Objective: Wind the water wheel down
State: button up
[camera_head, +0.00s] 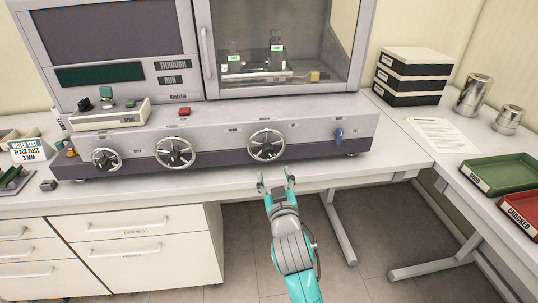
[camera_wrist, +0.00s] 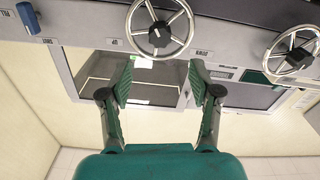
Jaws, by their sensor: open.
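Three spoked metal handwheels sit on the front of the grey testing machine: a left wheel (camera_head: 106,159), a middle wheel (camera_head: 175,153) and a right wheel (camera_head: 267,145). Their small labels are too blurred for me to tell which is the water wheel. My gripper (camera_head: 276,178) is open and empty, just in front of and below the right wheel, apart from it. In the wrist view the picture is turned over; the right wheel (camera_wrist: 160,26) lies beyond my open fingers (camera_wrist: 160,72), and the middle wheel (camera_wrist: 294,57) shows at the right edge.
A blue lever (camera_head: 338,135) is right of the right wheel. The bench edge (camera_head: 330,178) runs below the machine. Black-and-white boxes (camera_head: 412,75), metal cans (camera_head: 473,95), a green tray (camera_head: 500,172) and a red tray (camera_head: 521,208) stand on the right-hand table. Floor before the bench is clear.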

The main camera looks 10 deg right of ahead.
aim_at(269, 153)
jog(key=w+m, duration=0.3)
jog(key=w, duration=0.1)
jog(key=w+m, duration=0.3)
jog(key=m, duration=0.1)
jog(key=w+d+m, duration=0.1)
jog(key=w+m, duration=0.3)
jog(key=shift+w, duration=0.3)
jog(key=shift+c, duration=0.2)
jog(key=c, duration=1.1)
